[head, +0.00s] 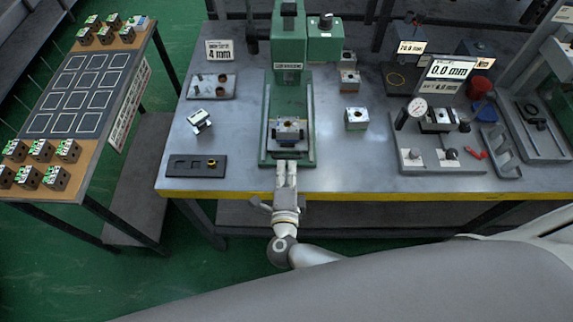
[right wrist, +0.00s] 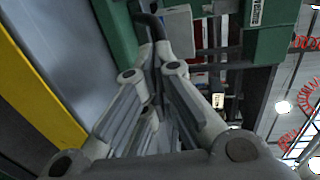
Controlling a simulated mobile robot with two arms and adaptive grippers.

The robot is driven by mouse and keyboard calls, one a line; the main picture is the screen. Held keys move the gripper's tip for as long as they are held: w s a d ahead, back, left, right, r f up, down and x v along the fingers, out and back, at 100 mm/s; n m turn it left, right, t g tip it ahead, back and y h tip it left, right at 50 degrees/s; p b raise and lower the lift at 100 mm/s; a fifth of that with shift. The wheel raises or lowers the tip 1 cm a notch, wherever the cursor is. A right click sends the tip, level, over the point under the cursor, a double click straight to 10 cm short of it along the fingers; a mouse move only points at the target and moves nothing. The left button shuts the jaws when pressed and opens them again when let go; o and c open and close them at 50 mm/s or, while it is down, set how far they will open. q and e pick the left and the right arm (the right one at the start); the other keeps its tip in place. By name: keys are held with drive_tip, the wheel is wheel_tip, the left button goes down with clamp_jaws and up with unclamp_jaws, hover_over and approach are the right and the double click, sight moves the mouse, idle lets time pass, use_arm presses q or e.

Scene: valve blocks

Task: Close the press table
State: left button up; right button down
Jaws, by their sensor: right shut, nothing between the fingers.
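The green press (head: 290,90) stands on the workbench, its column at the back and its green base running toward the front edge. The press table (head: 272,147) is a grey plate low on that base, in front of the press head. A metal valve block (head: 289,131) with a dark opening sits on it. My right gripper (head: 286,163) is shut and empty, pointing at the front of the press table from the bench's front edge. I cannot tell whether its tips touch. In the right wrist view its fingers (right wrist: 152,95) are together. My left gripper is not in view.
The bench's yellow front edge (head: 400,197) passes below my right arm. A dark tray (head: 183,167) and a small part (head: 199,120) lie left of the press. A loose block (head: 356,118) and a dial gauge fixture (head: 410,113) stand right. Bare bench lies between.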

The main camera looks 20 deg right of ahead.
sight(288, 127)
drive_tip(key=shift+w, duration=0.2)
drive_tip(key=b+x, duration=0.1)
drive_tip(key=x, duration=0.3)
drive_tip(key=r+x, duration=0.1)
drive_tip(key=x, duration=0.3)
drive_tip(key=b+x, duration=0.1)
drive_tip(key=x, duration=0.4)
drive_tip(key=shift+w+r+b, duration=0.2)
drive_tip(key=shift+r+b, duration=0.1)
drive_tip(key=shift+r, duration=0.05)
drive_tip(key=shift+w+d+r, duration=0.1)
drive_tip(key=shift+w+r, duration=0.05)
drive_tip(key=shift+w, duration=0.2)
drive_tip(key=shift+s, duration=0.1)
